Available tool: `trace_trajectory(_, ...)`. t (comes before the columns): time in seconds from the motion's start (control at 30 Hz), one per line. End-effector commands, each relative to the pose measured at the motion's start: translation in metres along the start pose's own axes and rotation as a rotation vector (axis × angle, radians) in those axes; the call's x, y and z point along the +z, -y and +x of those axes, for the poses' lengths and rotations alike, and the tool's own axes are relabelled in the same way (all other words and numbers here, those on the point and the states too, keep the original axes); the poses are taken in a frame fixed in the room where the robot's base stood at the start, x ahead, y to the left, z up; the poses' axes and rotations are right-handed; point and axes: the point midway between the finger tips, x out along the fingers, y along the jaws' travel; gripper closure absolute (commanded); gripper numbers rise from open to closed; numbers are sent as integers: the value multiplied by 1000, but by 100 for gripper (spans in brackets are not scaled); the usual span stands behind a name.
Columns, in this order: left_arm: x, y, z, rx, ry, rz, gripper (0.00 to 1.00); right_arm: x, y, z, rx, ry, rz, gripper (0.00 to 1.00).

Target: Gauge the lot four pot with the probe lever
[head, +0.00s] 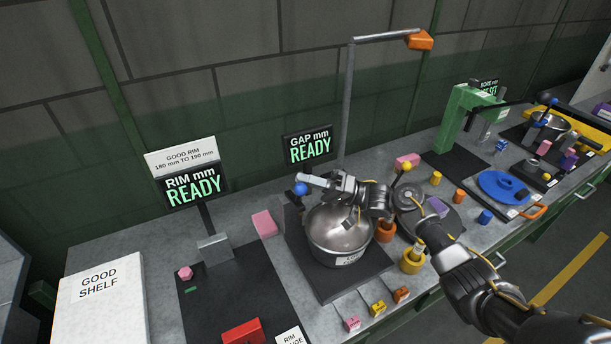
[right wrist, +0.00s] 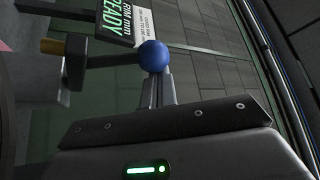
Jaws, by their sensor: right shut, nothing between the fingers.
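The steel pot (head: 330,238) stands upright on a dark gauge base (head: 352,283), with a label on its front that I cannot read. The probe lever's blue ball knob (head: 300,188) is at the pot's back left, and it also shows in the right wrist view (right wrist: 153,56). My right gripper (head: 309,181) reaches over the pot's back rim with its fingers shut and empty. The fingertips are right at the blue knob; I cannot tell whether they touch it. The GAP mm display (head: 309,147) behind reads READY. My left gripper is not in view.
At left are the RIM mm display (head: 192,184), reading READY, and the white GOOD SHELF block (head: 98,300). A blue lid (head: 503,187) and a green press (head: 470,115) are at right. A lamp post (head: 347,110) rises behind.

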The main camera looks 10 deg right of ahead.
Motion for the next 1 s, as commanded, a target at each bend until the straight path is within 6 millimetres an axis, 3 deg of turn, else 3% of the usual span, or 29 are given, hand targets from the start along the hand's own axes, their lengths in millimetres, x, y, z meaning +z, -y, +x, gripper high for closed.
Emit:
trace_trajectory(0.3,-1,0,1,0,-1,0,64,16,-2,-13,5,-1,4,100)
trace_trajectory(1.0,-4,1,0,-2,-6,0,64,25,-6,-19,9,4,12,100)
